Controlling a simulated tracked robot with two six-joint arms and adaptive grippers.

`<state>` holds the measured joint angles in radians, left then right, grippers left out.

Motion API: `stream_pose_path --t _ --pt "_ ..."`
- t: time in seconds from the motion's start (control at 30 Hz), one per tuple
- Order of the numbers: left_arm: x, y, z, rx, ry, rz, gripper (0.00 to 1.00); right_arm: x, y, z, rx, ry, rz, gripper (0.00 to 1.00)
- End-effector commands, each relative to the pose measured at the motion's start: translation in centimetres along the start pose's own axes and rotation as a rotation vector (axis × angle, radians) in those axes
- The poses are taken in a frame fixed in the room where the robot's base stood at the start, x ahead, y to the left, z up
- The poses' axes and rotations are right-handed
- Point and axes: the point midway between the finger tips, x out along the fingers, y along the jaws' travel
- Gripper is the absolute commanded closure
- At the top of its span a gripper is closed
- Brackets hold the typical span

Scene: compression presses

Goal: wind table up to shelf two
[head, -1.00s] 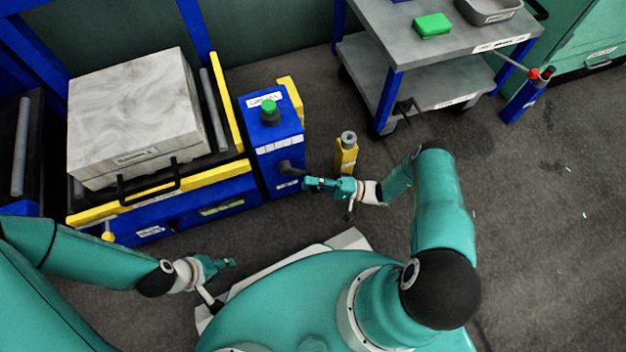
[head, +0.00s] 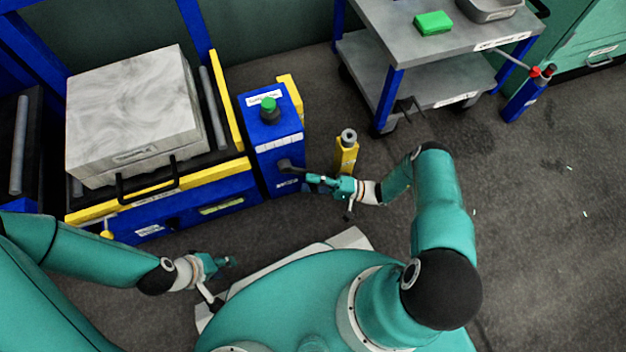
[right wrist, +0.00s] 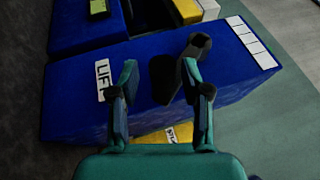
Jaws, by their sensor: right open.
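The blue lift box (head: 272,150) stands beside the press, with a green button (head: 268,104) on top and a black crank (head: 287,166) low on its front. In the right wrist view its LIFT label (right wrist: 102,81) and the crank (right wrist: 198,47) show. My right gripper (head: 313,181) is open at the crank, its right finger close to the crank's black end; I cannot tell whether they touch. The yellow-edged table (head: 217,176) bears a pale marbled block (head: 130,95) with a black front handle. My left gripper (head: 226,264) hangs away from everything; its jaws are too small to judge.
A yellow post (head: 346,155) stands just behind my right gripper. A grey two-level cart (head: 400,68) with a green block (head: 433,23) and a grey tray (head: 488,9) is at the back. A blue post with a red-tipped lever (head: 522,98) stands right of it.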

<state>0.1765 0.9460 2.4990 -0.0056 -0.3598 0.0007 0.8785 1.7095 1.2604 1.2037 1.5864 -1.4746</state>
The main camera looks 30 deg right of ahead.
Motion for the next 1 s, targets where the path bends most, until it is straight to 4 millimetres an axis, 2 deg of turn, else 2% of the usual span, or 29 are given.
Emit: stream_pose_path --t 0.23,0.4,0.5,0.6,0.77,0.83,0.87,1.0 --pt "-0.1 0.0 0.0 0.0 0.0 0.0 0.61 0.5 -1.8 0.1 0.0 -0.001 -0.001 0.53" --pt "-0.1 0.0 0.0 0.0 0.0 0.0 0.61 1.2 -4.5 0.5 0.0 -0.004 -0.004 0.53" --pt "-0.1 0.0 0.0 0.0 0.0 0.0 0.61 1.7 -6.2 0.7 0.001 -0.006 -0.006 0.38" --pt "-0.1 0.1 0.0 0.0 0.0 0.0 0.61 2.1 -7.7 0.9 0.002 -0.007 -0.006 0.34" --pt "-0.1 0.1 0.0 0.0 0.0 0.0 0.61 2.7 -9.2 1.3 0.004 -0.01 -0.006 0.41" --pt "-0.1 0.1 0.0 0.0 0.0 0.0 0.61 2.8 -9.5 1.4 0.006 -0.01 -0.006 0.51" --pt "-0.1 0.1 0.0 0.0 0.0 0.0 0.61 2.8 -9.6 1.4 0.007 -0.01 -0.007 0.53" --pt "-0.1 0.1 0.0 0.0 0.0 0.0 0.61 2.8 -9.6 1.4 0.007 -0.008 -0.006 0.53"
